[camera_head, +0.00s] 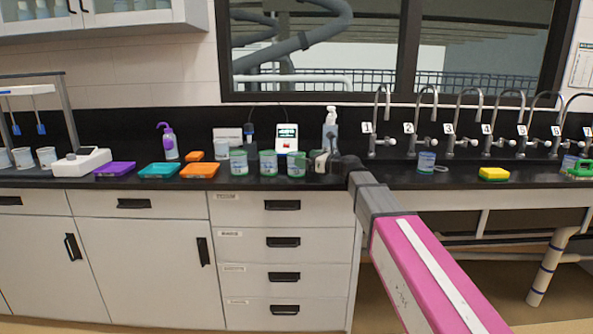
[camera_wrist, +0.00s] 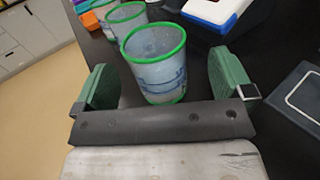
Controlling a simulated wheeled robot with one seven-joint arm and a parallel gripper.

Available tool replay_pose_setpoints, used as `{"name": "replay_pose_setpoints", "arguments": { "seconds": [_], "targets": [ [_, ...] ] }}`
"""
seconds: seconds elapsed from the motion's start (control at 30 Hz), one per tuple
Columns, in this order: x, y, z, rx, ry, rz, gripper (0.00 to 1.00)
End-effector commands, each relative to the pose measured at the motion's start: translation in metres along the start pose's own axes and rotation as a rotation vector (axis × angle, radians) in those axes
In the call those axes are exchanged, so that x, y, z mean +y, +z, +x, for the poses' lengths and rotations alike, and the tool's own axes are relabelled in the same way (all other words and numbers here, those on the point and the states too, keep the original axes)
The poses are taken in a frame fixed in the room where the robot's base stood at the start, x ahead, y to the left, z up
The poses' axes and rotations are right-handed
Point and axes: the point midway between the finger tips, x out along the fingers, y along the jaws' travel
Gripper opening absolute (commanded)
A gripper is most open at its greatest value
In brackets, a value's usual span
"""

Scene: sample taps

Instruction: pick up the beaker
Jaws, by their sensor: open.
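Several clear beakers with green rims stand upright in a row on the dark counter. The nearest beaker (camera_wrist: 155,72) has blue markings and stands between and just ahead of the spread green fingers of my gripper (camera_wrist: 161,62) in the wrist view. It appears to be the right-hand beaker of the row (camera_head: 296,165) in the head view. My gripper (camera_head: 321,162) is open and empty, low over the counter to the right of that beaker.
A white device with a screen (camera_head: 287,138) stands behind the row, and a spray bottle (camera_head: 331,130) stands behind my gripper. Orange (camera_head: 200,171) and teal (camera_head: 158,171) trays lie left. A yellow sponge (camera_head: 494,174) lies right. The taps (camera_head: 423,120) line the back wall.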

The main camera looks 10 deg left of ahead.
Motion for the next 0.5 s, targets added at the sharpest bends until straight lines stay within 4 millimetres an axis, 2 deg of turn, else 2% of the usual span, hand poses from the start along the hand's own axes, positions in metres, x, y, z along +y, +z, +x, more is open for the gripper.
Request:
{"name": "replay_pose_setpoints", "arguments": {
  "seconds": [0.3,0.5],
  "targets": [
    [0.004,0.001,0.042,0.0,0.001,0.0,0.98],
    [0.005,0.001,0.049,0.0,-0.001,0.0,0.98]
  ]
}}
